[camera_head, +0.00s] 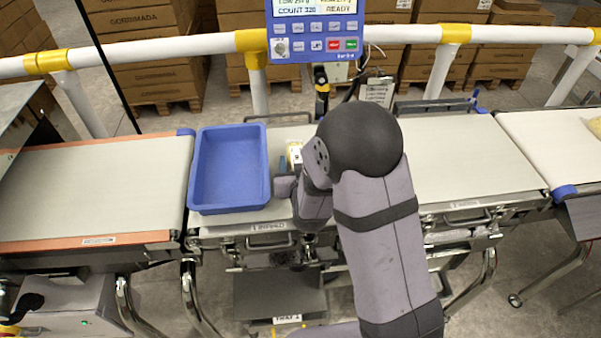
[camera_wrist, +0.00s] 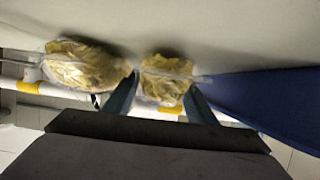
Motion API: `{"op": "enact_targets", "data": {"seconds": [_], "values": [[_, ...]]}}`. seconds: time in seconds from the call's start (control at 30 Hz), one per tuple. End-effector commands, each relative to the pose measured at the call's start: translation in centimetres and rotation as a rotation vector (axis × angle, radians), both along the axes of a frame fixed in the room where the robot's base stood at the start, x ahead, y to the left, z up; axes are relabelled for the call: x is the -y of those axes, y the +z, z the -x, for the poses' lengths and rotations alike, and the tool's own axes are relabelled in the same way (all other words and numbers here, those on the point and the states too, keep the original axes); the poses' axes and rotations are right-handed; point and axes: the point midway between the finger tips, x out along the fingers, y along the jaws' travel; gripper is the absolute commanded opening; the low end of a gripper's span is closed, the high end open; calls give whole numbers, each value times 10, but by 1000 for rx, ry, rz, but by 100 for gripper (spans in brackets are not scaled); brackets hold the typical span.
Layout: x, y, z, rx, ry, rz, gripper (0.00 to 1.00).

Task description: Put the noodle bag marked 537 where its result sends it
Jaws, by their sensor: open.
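Two clear bags of yellow noodles show in the wrist view: one at the left (camera_wrist: 85,66) and one in the middle (camera_wrist: 166,68). No number can be read on either, so I cannot tell which is 537. My gripper (camera_wrist: 162,82) is open, its two fingers on either side of the middle bag's near part; whether they touch it is unclear. In the head view my arm hides most of my gripper and the bags; only a small yellow and white patch of a bag (camera_head: 294,153) shows. The display (camera_head: 315,28) is cut off at the top; "COUNT 328" and "READY" are legible.
An empty blue tray (camera_head: 230,168) stands just left of my gripper on the belt line; a blue wall (camera_wrist: 270,100) shows right in the wrist view. Bare belts lie to the left (camera_head: 100,190) and right (camera_head: 465,160). A white and yellow rail (camera_head: 180,47) runs behind.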

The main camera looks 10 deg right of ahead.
Motion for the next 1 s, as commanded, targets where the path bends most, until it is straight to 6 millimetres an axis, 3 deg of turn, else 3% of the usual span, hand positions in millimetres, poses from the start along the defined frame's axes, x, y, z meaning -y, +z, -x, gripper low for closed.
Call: {"op": "enact_targets", "data": {"seconds": [0.4,1.0], "values": [[-1,27,58,-2,2,1,51],[-1,39,84,-7,1,2,51]]}}
